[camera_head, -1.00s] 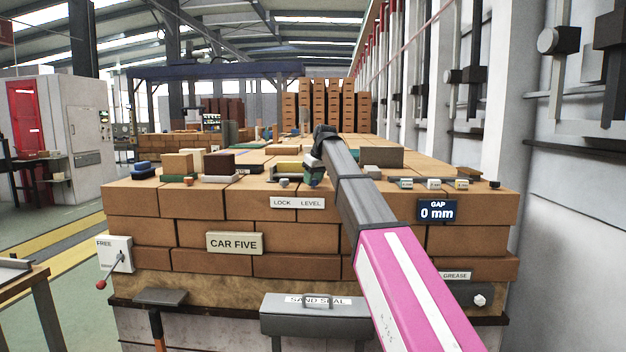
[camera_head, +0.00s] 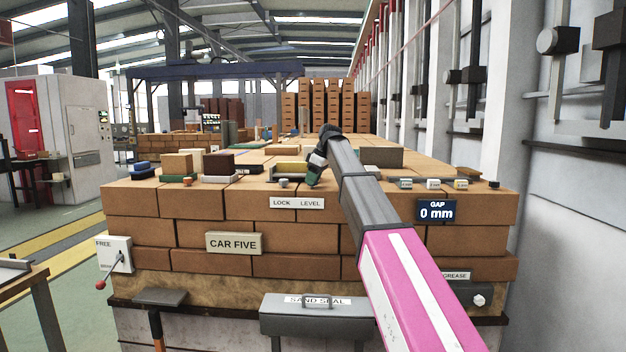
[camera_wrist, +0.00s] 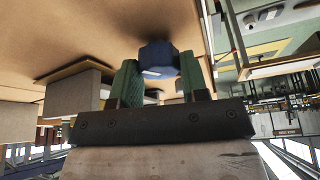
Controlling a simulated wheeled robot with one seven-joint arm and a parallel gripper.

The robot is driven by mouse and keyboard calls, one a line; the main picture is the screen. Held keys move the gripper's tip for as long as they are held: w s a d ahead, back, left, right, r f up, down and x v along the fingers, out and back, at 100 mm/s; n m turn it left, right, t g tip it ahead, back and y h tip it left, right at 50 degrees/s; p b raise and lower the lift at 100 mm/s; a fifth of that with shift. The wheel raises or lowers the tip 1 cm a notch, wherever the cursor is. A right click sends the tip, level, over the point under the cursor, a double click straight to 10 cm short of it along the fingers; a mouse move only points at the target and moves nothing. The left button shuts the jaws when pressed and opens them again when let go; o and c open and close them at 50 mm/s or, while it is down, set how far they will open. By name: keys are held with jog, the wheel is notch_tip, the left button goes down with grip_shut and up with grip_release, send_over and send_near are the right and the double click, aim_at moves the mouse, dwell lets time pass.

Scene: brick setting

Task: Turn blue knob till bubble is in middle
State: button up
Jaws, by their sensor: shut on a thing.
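The blue knob (camera_wrist: 157,56) shows in the wrist view with a pale mark on its face. My gripper (camera_wrist: 160,72) has its two green fingers on either side of the knob, shut on it. In the head view my gripper (camera_head: 314,178) is at the front top edge of the brick stack, above the LEVEL end of a white label (camera_head: 297,203); the knob is hidden there. A pale yellowish bar (camera_head: 289,167), perhaps the level, lies just left of the gripper. I cannot make out a bubble.
A small grey-brown knob (camera_head: 284,183) stands left of my gripper. A GAP display (camera_head: 437,211) reads 0 mm. Small labelled blocks (camera_head: 433,184) line the right front edge.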

dwell(0.3)
jog(key=o, duration=0.9)
jog(key=shift+o, duration=0.2)
jog(key=v, duration=1)
jog(key=shift+r, duration=0.4)
jog(key=shift+s+d, duration=0.1)
jog(key=shift+d, duration=0.05)
